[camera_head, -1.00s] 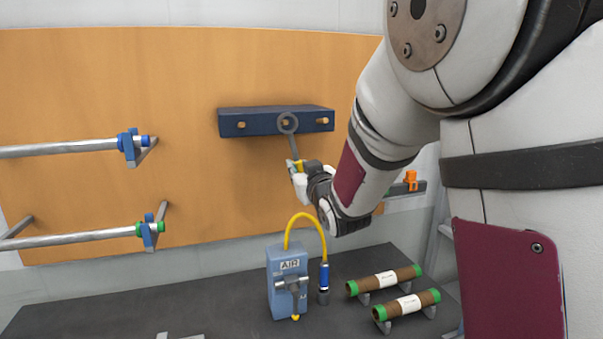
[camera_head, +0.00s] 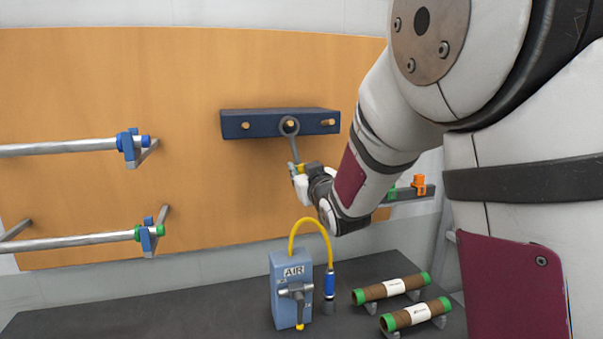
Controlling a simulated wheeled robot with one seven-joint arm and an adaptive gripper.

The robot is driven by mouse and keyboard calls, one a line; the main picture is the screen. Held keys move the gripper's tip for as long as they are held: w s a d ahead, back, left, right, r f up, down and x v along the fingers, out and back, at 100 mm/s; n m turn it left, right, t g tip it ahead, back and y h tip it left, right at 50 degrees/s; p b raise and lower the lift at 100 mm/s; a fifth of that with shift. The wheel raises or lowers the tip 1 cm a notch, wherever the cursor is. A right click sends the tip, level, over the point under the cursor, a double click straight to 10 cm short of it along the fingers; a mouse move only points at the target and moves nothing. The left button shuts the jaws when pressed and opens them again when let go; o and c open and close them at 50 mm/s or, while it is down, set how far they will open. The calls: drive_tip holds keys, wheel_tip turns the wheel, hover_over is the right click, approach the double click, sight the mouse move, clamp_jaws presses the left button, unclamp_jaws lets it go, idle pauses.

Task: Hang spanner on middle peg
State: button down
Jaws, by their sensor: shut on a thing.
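The grey spanner (camera_head: 294,148) is upright, its ring end at the top and its lower end in my gripper (camera_head: 300,172). My gripper is shut on the spanner below the rack. The dark blue peg rack (camera_head: 268,116) is on the orange-brown panel and has three wooden pegs. The ring appears around the middle peg (camera_head: 289,123) in this view; whether the peg passes through it or lies behind it, I cannot tell. The left peg (camera_head: 245,126) and the right peg (camera_head: 328,122) are bare.
A blue AIR box (camera_head: 291,284) with a yellow hose stands on the dark bench (camera_head: 190,308) below. Two brown rolls with green ends (camera_head: 392,289) lie at right. Two metal bars with blue clamps (camera_head: 131,147) are at left.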

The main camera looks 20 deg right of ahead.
idle(0.4)
drive_tip(key=c, duration=1.3)
unclamp_jaws()
drive_tip(key=shift+c, duration=0.2)
drive_tip(key=s+a+f+g, duration=0.1)
drive_tip(key=s+g, duration=0.3)
drive_tip(key=s, duration=0.9)
drive_tip(key=s+f+m+g, duration=0.1)
drive_tip(key=s+f+g, duration=0.2)
drive_tip(key=s, duration=1.1)
drive_tip(key=s+a+f+m+g, duration=0.1)
drive_tip(key=s+g, duration=0.4)
drive_tip(key=s, duration=0.8)
drive_tip(key=shift+s+a+f+g, duration=0.25)
drive_tip(key=shift+a+f+g, duration=0.05)
drive_tip(key=shift+f, duration=0.6)
